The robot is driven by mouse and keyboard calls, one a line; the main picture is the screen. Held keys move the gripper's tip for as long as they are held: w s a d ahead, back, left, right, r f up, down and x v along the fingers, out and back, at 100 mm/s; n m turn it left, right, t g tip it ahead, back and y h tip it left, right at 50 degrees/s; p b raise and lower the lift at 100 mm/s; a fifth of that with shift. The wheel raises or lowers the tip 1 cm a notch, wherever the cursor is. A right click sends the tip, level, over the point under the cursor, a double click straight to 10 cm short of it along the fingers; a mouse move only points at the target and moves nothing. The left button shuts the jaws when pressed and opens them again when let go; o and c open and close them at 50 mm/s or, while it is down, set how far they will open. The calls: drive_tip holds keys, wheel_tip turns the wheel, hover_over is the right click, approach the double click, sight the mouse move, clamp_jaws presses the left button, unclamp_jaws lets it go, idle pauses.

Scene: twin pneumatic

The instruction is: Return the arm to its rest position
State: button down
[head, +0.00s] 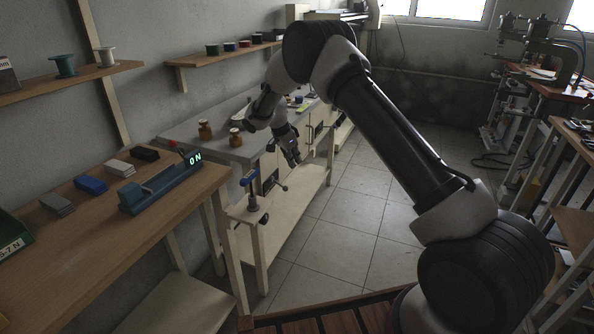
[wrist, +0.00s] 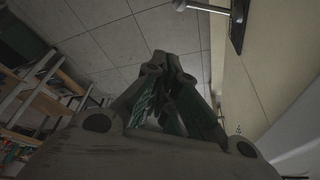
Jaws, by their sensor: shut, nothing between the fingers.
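My arm reaches from the lower right of the head view up and over, then down toward the benches at the left. My gripper (head: 294,160) hangs over the floor side of the grey-topped bench, pointing down. In the wrist view my gripper (wrist: 168,62) shows with its fingertips together and nothing between them. Nothing is seen touching it. Part of the arm hides the back of the room.
A blue-handled clamp (head: 252,190) stands at the near bench end. Brown jars (head: 205,130) stand on the grey bench. A blue device (head: 160,187) showing "0 N" sits on the wooden bench (head: 95,250). The tiled floor (head: 350,215) at centre is clear.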

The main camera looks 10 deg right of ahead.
drive_tip(key=shift+a+r, duration=0.2)
drive_tip(key=shift+r, duration=0.35)
drive_tip(key=s+d+f+n+g, duration=0.1)
drive_tip(key=s+f+n+g, duration=0.15)
drive_tip(key=s+n, duration=0.4)
drive_tip(key=s+d+r+n+t+y, duration=0.1)
drive_tip(key=s+d+r, duration=0.4)
drive_tip(key=s+r, duration=0.5)
drive_tip(key=s+d+r+n+t+y, duration=0.1)
drive_tip(key=s+d+r+n, duration=0.3)
drive_tip(key=s+r, duration=0.6)
drive_tip(key=s+d+r+n+t+y, duration=0.1)
drive_tip(key=s+d+r, duration=0.7)
drive_tip(key=s, duration=1.5)
wheel_tip(320, 180, up, 3)
drive_tip(key=shift+s+r+n+t+y, duration=0.1)
drive_tip(key=shift+s+n+t+y, duration=0.25)
drive_tip(key=shift+n+t, duration=0.65)
